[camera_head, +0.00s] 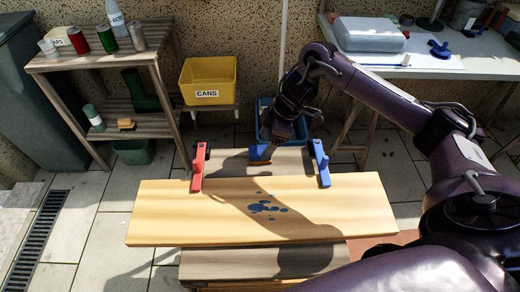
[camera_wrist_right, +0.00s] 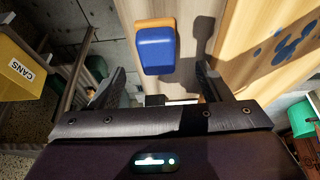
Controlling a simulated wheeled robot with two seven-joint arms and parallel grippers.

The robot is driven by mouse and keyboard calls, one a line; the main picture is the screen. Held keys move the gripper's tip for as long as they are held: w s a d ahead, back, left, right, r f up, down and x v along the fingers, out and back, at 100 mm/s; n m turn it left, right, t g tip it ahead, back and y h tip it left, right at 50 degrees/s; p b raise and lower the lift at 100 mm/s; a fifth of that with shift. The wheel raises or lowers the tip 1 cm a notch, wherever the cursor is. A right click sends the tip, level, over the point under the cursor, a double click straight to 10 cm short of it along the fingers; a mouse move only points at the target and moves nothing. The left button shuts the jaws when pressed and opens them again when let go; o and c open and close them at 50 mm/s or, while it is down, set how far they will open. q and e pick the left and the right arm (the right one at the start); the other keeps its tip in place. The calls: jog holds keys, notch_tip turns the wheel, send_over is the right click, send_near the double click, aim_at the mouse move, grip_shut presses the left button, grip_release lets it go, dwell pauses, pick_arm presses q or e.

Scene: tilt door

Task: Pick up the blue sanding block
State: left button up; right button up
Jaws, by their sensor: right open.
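The blue sanding block (camera_head: 260,153) with an orange edge lies at the back of the workbench, between the red clamp (camera_head: 199,168) and the blue clamp (camera_head: 320,163). In the right wrist view the blue block (camera_wrist_right: 155,48) lies ahead of the fingertips, roughly centred between them. My right gripper (camera_head: 277,139) is just behind and to the right of the block in the head view. Its fingers stand open and empty in the right wrist view (camera_wrist_right: 160,82). I cannot tell the exact height gap. My left gripper is not in view.
A wooden door panel (camera_head: 160,210) with blue paint spots lies in front of the block across the bench. A yellow CANS bin (camera_head: 208,80) stands behind left, and a blue bin (camera_head: 265,120) behind the gripper. A shelf with cans is at left, a white table at right.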

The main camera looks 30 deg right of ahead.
aim_at(260, 150)
jog(key=x, duration=0.5)
jog(key=shift+w+d, duration=0.1)
jog(key=shift+d, duration=0.1)
jog(key=shift+a+f, duration=0.15)
jog(key=shift+f, duration=0.1)
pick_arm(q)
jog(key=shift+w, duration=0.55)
pick_arm(e)
jog(key=c, duration=1.1)
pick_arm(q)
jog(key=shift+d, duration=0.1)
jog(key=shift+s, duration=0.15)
pick_arm(e)
jog(key=shift+r, duration=0.2)
